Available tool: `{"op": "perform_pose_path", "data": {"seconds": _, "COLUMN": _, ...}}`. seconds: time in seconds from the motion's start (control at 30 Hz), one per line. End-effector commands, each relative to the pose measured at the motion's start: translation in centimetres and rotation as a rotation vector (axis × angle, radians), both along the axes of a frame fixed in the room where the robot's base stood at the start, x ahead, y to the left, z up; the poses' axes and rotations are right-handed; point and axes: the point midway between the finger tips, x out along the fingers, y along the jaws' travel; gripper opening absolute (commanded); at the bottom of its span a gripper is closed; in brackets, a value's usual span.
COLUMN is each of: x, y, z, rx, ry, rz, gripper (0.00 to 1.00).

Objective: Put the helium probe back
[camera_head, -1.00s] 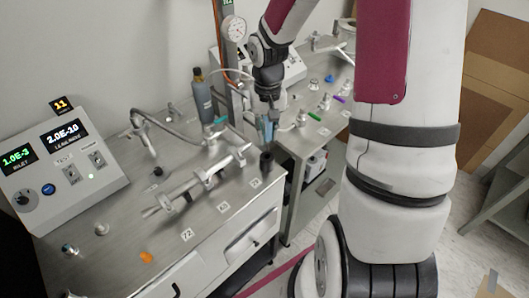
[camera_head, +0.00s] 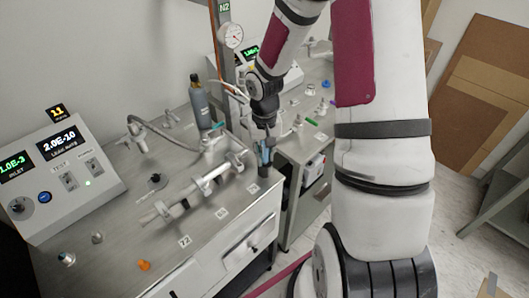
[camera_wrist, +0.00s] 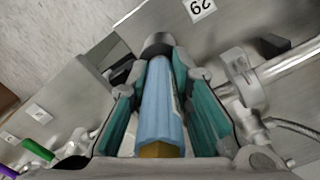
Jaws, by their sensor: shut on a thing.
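My gripper (camera_head: 266,143) is shut on the helium probe (camera_head: 264,156), a light blue rod, and points down at the right end of the steel bench. In the wrist view the blue probe (camera_wrist: 160,105) lies between the two teal finger pads, with a brass-coloured part at its near end. A dark cylindrical holder (camera_head: 264,171) stands on the bench directly under the probe. It also shows beyond the fingertips in the wrist view (camera_wrist: 157,43). The probe's lower end meets the holder's mouth; how deep it sits inside is hidden.
A metal pipe assembly (camera_head: 200,187) lies on the bench left of the holder. A dark bottle (camera_head: 200,105) stands behind it, near the N2 post (camera_head: 224,60). The leak detector console (camera_head: 62,175) is at the left. A second bench with small coloured valves (camera_head: 310,122) is beyond.

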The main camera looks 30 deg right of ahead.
Motion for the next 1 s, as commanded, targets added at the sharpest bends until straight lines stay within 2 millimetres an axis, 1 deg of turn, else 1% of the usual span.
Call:
{"op": "perform_pose_path", "data": {"seconds": 0.1, "x": 0.0, "y": 0.0, "z": -0.4, "rx": 0.0, "ry": 0.0, "rz": 0.0, "gripper": 0.0}}
{"op": "perform_pose_path", "data": {"seconds": 0.13, "x": 0.0, "y": 0.0, "z": -0.4, "rx": 0.0, "ry": 0.001, "rz": 0.0, "gripper": 0.21}}
{"op": "perform_pose_path", "data": {"seconds": 0.17, "x": 0.0, "y": 0.0, "z": -0.4, "rx": 0.0, "ry": 0.0, "rz": 0.0, "gripper": 0.28}}
{"op": "perform_pose_path", "data": {"seconds": 0.2, "x": 0.0, "y": 0.0, "z": -0.4, "rx": 0.0, "ry": 0.0, "rz": 0.0, "gripper": 0.37}}
{"op": "perform_pose_path", "data": {"seconds": 0.23, "x": 0.0, "y": 0.0, "z": -0.4, "rx": 0.0, "ry": 0.0, "rz": 0.0, "gripper": 0.39}}
{"op": "perform_pose_path", "data": {"seconds": 0.5, "x": 0.0, "y": 0.0, "z": -0.3, "rx": 0.0, "ry": 0.0, "rz": 0.0, "gripper": 0.39}}
{"op": "perform_pose_path", "data": {"seconds": 0.63, "x": -0.1, "y": 0.0, "z": 0.5, "rx": 0.0, "ry": -0.001, "rz": 0.0, "gripper": 0.39}}
{"op": "perform_pose_path", "data": {"seconds": 0.77, "x": 0.1, "y": -0.1, "z": 2.3, "rx": -0.003, "ry": -0.004, "rz": -0.001, "gripper": 0.39}}
{"op": "perform_pose_path", "data": {"seconds": 1.0, "x": 0.1, "y": -0.1, "z": 7.4, "rx": -0.003, "ry": -0.004, "rz": -0.003, "gripper": 0.39}}
